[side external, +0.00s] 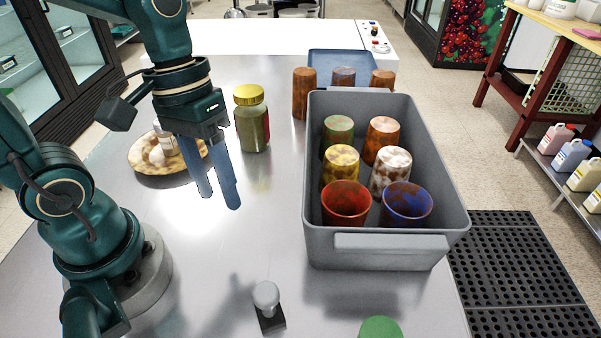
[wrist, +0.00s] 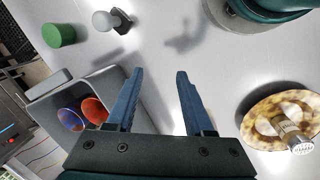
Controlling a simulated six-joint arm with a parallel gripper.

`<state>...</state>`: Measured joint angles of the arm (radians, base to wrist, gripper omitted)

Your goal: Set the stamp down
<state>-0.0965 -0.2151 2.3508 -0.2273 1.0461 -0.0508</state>
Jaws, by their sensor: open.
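The stamp (side external: 267,297) has a pale grey round knob on a dark block base. It stands upright on the metal table near the front edge in the side view. In the wrist view the stamp (wrist: 111,20) shows at the top left, apart from my fingers. My gripper (side external: 219,200) is open and empty, with its blue fingers pointing down above the table, farther back than the stamp and to its left. In the wrist view my gripper (wrist: 160,70) has nothing between its fingers.
A grey crate (side external: 389,242) with several coloured cups stands right of my gripper. A yellow-lidded jar (side external: 251,128) and a mottled plate (side external: 150,171) with pale items are behind. A green cylinder (side external: 381,328) stands right of the stamp. Table between my gripper and the stamp is clear.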

